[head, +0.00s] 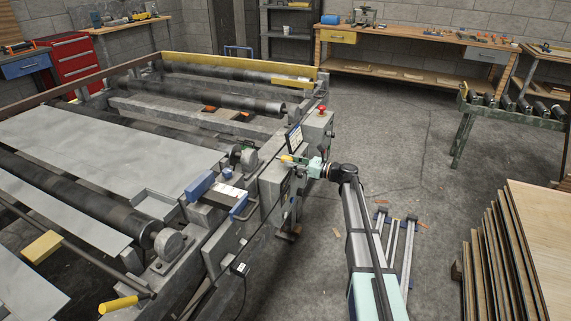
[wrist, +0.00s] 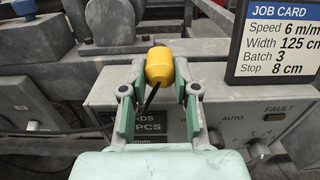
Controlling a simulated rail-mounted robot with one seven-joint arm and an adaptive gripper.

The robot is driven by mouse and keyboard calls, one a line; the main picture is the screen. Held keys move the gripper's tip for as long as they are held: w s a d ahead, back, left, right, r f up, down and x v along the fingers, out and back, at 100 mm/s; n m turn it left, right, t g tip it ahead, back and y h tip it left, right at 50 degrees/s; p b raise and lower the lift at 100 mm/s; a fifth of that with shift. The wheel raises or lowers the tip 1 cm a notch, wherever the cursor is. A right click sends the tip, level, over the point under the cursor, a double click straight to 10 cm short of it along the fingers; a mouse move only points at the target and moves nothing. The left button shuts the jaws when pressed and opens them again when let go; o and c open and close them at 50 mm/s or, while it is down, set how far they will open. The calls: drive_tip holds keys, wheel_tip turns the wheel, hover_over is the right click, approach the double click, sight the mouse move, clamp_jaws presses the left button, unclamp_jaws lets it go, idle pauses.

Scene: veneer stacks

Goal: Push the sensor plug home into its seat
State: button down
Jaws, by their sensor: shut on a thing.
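In the wrist view, the yellow sensor plug (wrist: 159,66) is between the fingertips of my gripper (wrist: 159,72), which is shut on it. A black cable runs from the plug down toward the palm. The plug is in front of the grey machine parts, above the front of the control box. In the head view, my gripper (head: 295,160) is beside the machine's side frame, and the small yellow plug (head: 286,158) shows at its tip. I cannot make out the seat, nor whether the plug touches anything.
A job card display (wrist: 274,42) stands right of the gripper on the grey control box (wrist: 243,118), which has knobs and a fault lamp. A red button (head: 322,109) sits on the machine. Stacked veneer sheets (head: 525,230) stand at the right. Open floor lies behind.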

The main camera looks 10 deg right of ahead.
drive_tip(key=shift+r, duration=0.3)
